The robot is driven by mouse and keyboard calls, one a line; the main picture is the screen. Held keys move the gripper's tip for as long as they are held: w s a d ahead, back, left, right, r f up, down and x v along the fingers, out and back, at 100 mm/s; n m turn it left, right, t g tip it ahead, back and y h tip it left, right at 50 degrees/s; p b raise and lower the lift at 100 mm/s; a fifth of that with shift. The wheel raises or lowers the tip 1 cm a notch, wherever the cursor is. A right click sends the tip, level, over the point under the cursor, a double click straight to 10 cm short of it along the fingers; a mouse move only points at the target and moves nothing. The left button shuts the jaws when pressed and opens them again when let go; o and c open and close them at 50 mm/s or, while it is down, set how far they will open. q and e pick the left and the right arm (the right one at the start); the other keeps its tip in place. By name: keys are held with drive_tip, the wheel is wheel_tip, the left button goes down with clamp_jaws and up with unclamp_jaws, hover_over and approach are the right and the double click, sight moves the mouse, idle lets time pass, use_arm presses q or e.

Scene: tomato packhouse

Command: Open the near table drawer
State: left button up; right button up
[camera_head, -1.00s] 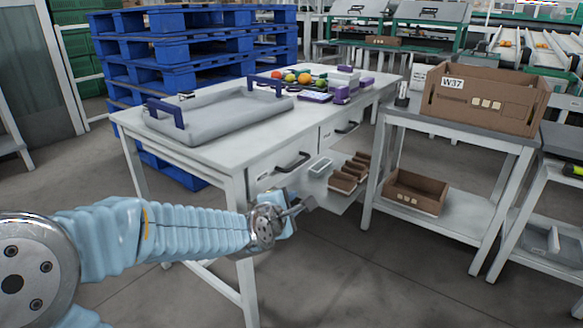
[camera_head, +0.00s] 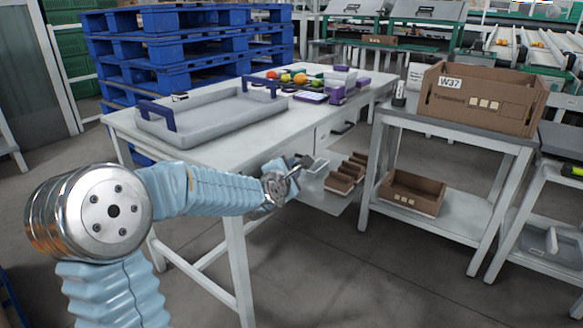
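The near drawer of the white table (camera_head: 235,148) is in the table's front side, mostly behind my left forearm and gripper. Its dark handle, plain a second ago, cannot be made out now. My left gripper (camera_head: 301,163) is at the handle's place, pointing right and slightly up. Its fingers are small and dark, and I cannot tell whether they are apart or closed, or whether they touch the handle. No gap at the drawer front can be made out. The far drawer (camera_head: 322,134) with its dark handle (camera_head: 343,129) is to the right. My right gripper is not in view.
A grey tray (camera_head: 205,125) with blue handles, tomatoes (camera_head: 299,78) and small boxes are on the tabletop. Below the drawers, several brown boxes (camera_head: 340,182) sit on a low shelf. A side table (camera_head: 455,135) with a W37 crate (camera_head: 480,100) stands right. Blue pallets (camera_head: 190,45) are behind.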

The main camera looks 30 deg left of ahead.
use_arm(q)
drive_tip(key=shift+w, duration=0.2)
clamp_jaws()
